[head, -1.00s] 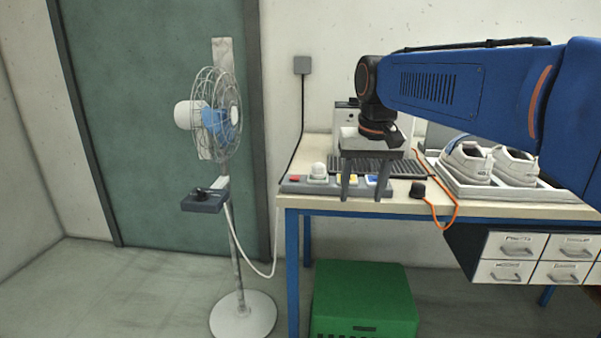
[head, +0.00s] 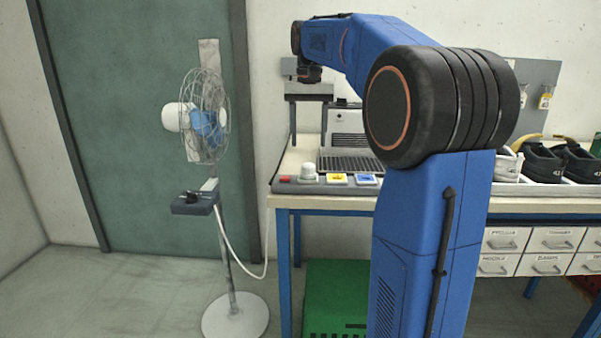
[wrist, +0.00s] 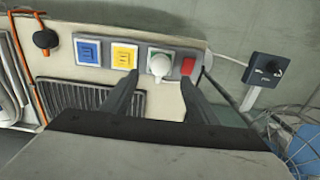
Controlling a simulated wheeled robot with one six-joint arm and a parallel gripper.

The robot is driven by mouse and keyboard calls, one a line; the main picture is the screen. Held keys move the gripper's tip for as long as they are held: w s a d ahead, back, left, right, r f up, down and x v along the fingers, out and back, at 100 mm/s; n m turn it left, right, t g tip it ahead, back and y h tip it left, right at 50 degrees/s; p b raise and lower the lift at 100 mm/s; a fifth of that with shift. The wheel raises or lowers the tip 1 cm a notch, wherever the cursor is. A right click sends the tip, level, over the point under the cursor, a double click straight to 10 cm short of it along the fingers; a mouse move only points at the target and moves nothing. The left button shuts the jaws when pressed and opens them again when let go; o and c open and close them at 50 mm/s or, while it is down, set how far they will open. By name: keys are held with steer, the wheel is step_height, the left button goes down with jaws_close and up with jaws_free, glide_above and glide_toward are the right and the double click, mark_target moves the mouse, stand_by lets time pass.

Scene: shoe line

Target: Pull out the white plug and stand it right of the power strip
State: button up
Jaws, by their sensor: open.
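The grey power strip (head: 335,189) lies along the table's front edge, with a red switch, a yellow socket and a blue socket. The white plug (head: 309,172) sits upright in the strip between the red switch and the yellow socket. My gripper (head: 309,143) is open and empty, its fingers pointing down above the plug in the head view. In the wrist view the white plug (wrist: 160,65) shows between the fingertips (wrist: 159,80), apart from both. The table right of the strip is hidden behind my arm in the head view.
In the wrist view, a black plug (wrist: 45,38) with an orange cable lies beyond the strip's blue end. A grey vented device (head: 346,140) stands behind the strip. A fan (head: 204,115) with a control box (head: 194,203) stands left of the table.

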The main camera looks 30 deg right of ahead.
mark_target(308, 164)
steer(key=shift+f, duration=0.1)
stand_by(0.3)
steer(key=shift+f, duration=4.4)
steer(key=shift+c, duration=0.6)
jaws_close()
steer(key=shift+r, duration=3)
